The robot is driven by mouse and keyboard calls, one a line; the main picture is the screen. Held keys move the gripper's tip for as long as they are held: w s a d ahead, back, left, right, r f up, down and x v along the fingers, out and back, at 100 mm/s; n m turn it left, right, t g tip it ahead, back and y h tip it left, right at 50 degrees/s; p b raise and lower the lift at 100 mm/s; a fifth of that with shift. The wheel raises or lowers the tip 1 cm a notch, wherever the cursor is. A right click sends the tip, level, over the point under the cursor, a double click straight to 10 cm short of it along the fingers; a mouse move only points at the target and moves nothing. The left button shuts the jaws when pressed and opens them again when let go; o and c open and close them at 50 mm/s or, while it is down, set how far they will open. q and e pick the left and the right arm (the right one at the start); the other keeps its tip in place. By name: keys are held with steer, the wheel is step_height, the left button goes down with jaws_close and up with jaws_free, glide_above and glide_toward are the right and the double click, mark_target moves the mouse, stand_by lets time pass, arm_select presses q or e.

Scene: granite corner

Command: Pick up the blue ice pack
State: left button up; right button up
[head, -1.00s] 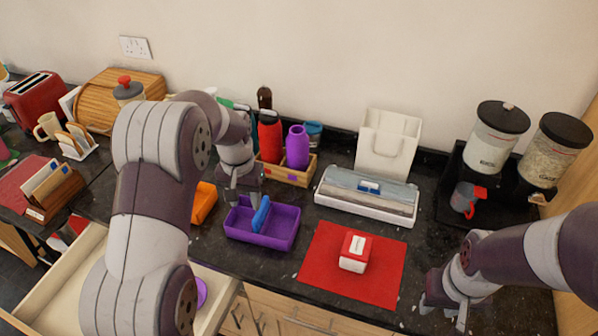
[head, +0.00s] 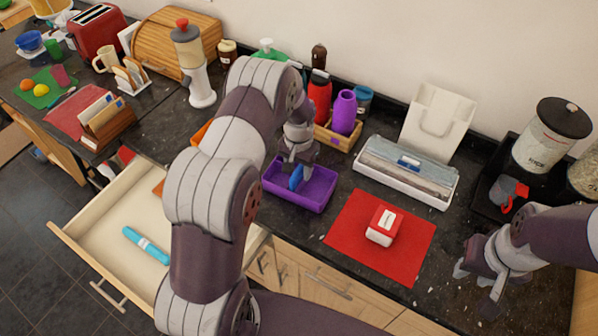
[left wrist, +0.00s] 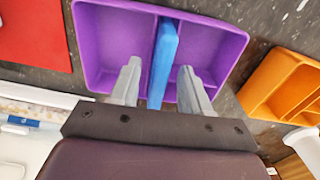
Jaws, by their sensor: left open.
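The blue ice pack (left wrist: 162,62) stands on edge in the purple tray (left wrist: 105,40), close to the tray's middle. In the head view the ice pack (head: 296,177) is partly hidden by my left gripper, above the purple tray (head: 318,196). My left gripper (left wrist: 158,82) is open, with one finger on each side of the ice pack and gaps showing between. It also shows in the head view (head: 296,163). My right gripper (head: 482,275) hangs over the counter at the right, away from the tray; its jaw opening is unclear.
A red mat (head: 348,240) with a red and white box (head: 383,226) lies right of the tray. A wooden caddy (head: 345,136) with bottles stands behind. An orange tray (left wrist: 285,90) is beside the purple one. An open drawer (head: 100,225) holds a turquoise item (head: 146,245).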

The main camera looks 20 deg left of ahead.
arm_select(q)
steer(key=shift+f, duration=0.2)
steer(key=shift+w, duration=0.1)
steer(key=shift+c, duration=0.9)
jaws_close()
steer(key=shift+r, duration=0.1)
